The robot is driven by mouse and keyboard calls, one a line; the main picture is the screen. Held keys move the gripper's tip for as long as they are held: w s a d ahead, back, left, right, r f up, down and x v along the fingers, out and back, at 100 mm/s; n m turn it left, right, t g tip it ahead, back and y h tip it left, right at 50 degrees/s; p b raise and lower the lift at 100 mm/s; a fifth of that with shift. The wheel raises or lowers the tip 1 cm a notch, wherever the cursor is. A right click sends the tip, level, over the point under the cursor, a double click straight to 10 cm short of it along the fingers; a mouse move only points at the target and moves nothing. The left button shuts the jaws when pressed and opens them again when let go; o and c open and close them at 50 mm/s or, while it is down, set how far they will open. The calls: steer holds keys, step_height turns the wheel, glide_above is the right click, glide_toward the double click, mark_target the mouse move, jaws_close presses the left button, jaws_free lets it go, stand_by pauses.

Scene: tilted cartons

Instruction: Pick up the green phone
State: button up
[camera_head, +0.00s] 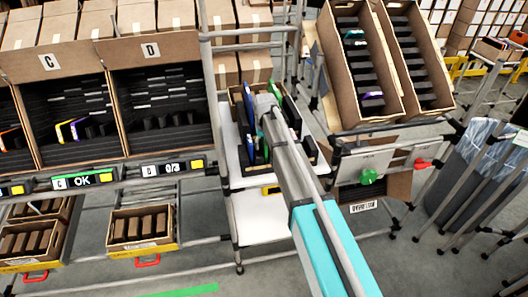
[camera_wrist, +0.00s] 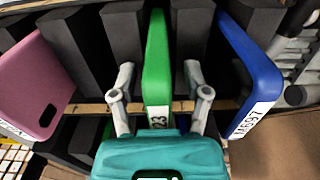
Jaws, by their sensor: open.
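The green phone (camera_wrist: 157,55) stands on edge in the middle of the wrist view, in a slot between dark foam dividers. A white label reading 23 is near its lower end. My gripper (camera_wrist: 158,72) is open, with one finger to the left of the phone and one to the right. Gaps show between the fingers and the phone. The teal gripper body covers the area below the label. In the head view, my arm reaches over the middle carton (camera_head: 312,150) and hides much of its contents, and the fingertips cannot be made out.
A blue phone (camera_wrist: 250,62) stands close to the right finger, and a pink phone (camera_wrist: 38,85) stands at the left. Dark foam dividers (camera_wrist: 83,48) fill the slots between. Tilted cartons (camera_head: 366,75) stand right of the middle carton, and shelf cartons (camera_head: 60,58) at the left.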

jaws_close()
steer(key=shift+r, duration=0.2)
stand_by(0.4)
step_height(320, 180, up, 18)
steer(key=p, duration=1.8)
steer(key=shift+f, duration=0.2)
steer(key=shift+f, duration=0.15)
